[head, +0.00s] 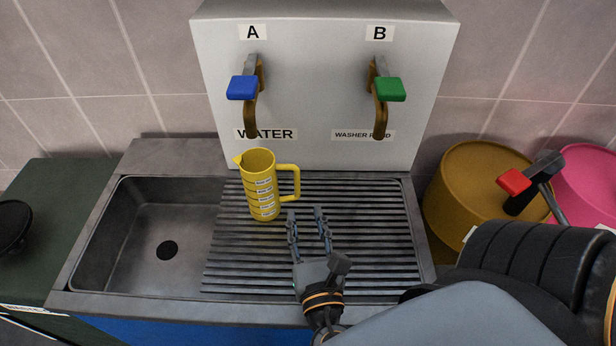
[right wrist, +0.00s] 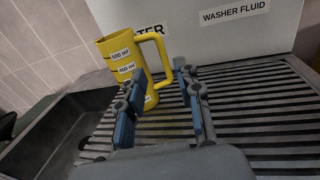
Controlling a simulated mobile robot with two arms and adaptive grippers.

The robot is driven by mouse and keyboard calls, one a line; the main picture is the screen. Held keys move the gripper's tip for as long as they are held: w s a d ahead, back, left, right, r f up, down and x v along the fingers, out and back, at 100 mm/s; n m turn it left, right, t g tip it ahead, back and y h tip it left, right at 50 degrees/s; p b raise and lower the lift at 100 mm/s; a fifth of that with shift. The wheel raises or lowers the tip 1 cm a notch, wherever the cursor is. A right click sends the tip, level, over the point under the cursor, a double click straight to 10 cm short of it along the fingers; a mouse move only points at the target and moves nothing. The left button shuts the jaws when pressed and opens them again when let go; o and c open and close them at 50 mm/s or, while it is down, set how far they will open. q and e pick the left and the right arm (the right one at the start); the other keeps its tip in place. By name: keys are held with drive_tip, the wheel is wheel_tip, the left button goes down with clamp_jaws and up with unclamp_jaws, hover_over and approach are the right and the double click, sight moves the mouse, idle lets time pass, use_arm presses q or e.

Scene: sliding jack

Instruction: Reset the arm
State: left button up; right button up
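My right gripper (head: 307,222) is open and empty above the ribbed drainboard, just in front of and to the right of a yellow measuring jug. The jug (head: 262,186) stands upright on the drainboard, its handle to the right and its spout to the left. In the right wrist view, the jug (right wrist: 128,62) is beyond the open fingers (right wrist: 160,105), and its lower part is partly hidden by the left finger. Whether a finger touches it is hard to tell, but nothing is between the fingers. My left gripper is not in view.
A white dispenser (head: 320,60) behind has a blue-handled tap A (head: 243,88) and a green-handled tap B (head: 388,89). The sink basin (head: 130,235) is at left. Yellow (head: 470,190) and pink (head: 590,175) drums and a red-tipped lever (head: 514,182) are at right.

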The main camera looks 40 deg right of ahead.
drive_tip(key=shift+v, duration=0.75)
drive_tip(key=shift+r, duration=0.1)
